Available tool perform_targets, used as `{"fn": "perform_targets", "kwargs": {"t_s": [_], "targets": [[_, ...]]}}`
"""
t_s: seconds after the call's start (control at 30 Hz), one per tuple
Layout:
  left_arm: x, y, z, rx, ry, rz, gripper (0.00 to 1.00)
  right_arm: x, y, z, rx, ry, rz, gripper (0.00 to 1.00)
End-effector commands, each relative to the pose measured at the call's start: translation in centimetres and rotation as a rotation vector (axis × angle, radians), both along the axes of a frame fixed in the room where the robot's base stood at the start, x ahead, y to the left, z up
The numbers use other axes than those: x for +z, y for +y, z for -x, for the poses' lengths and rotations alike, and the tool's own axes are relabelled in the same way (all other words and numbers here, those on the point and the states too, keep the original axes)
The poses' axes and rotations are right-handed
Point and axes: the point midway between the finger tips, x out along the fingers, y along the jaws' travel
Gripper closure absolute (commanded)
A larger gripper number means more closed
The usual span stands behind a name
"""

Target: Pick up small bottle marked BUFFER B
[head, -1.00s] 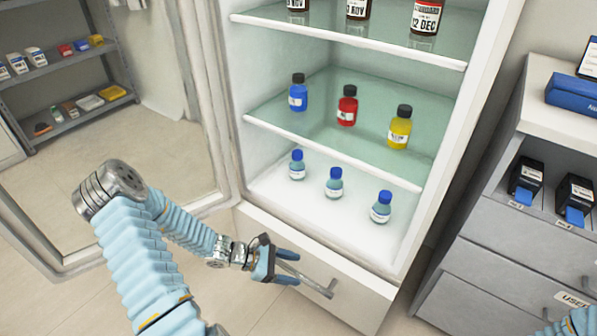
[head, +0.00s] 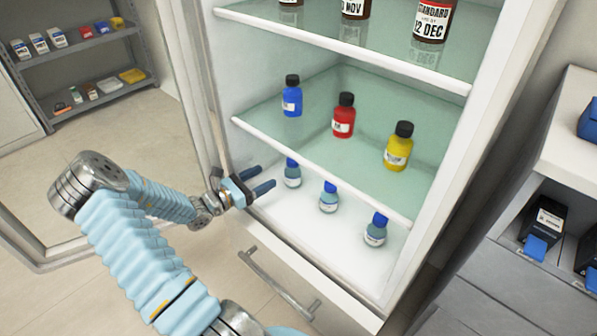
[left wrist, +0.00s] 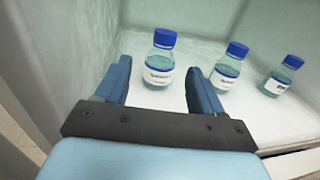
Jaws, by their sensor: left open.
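Three small clear bottles with blue caps and white labels stand upright in a row on the fridge floor. They are the left bottle (head: 292,173), the middle bottle (head: 328,198) and the right bottle (head: 375,231); their labels are too small to read. In the left wrist view the left bottle (left wrist: 160,58), middle bottle (left wrist: 230,66) and right bottle (left wrist: 283,76) show the same row. My left gripper (head: 264,178) is open and empty at the fridge's left front edge, with its fingers pointing at the left bottle, which sits ahead between the fingertips, apart from them. My right gripper is out of view.
The glass shelf (head: 290,138) above holds a blue bottle (head: 292,97), a red bottle (head: 343,116) and a yellow bottle (head: 398,147). Brown bottles stand on the top shelf. A drawer handle (head: 278,284) is below. The fridge's left wall is close to my gripper.

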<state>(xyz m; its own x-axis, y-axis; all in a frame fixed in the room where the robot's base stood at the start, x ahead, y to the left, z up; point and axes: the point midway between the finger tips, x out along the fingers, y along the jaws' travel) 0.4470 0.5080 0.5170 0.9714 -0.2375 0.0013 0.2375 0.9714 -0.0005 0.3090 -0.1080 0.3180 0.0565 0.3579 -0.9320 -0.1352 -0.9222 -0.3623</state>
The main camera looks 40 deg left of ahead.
Motion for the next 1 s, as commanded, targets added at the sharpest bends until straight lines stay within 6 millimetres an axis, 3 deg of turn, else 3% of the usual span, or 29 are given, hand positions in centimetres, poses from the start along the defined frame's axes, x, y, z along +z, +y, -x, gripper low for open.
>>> {"fn": "perform_targets", "kwargs": {"t_s": [0.2,0.47,0.7,1.0], "targets": [[0.1,-1.3,-4.5,-0.005,-0.002,0.001,0.32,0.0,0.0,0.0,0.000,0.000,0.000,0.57],[0.3,-2.0,-6.9,-0.004,-0.001,0.000,0.32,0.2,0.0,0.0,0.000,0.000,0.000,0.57],[0.7,-3.3,-10.4,-0.005,-0.001,-0.001,0.32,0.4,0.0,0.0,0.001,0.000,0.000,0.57],[0.7,-3.4,-11.1,-0.003,0.001,-0.001,0.32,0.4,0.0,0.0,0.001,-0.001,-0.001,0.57]]}}
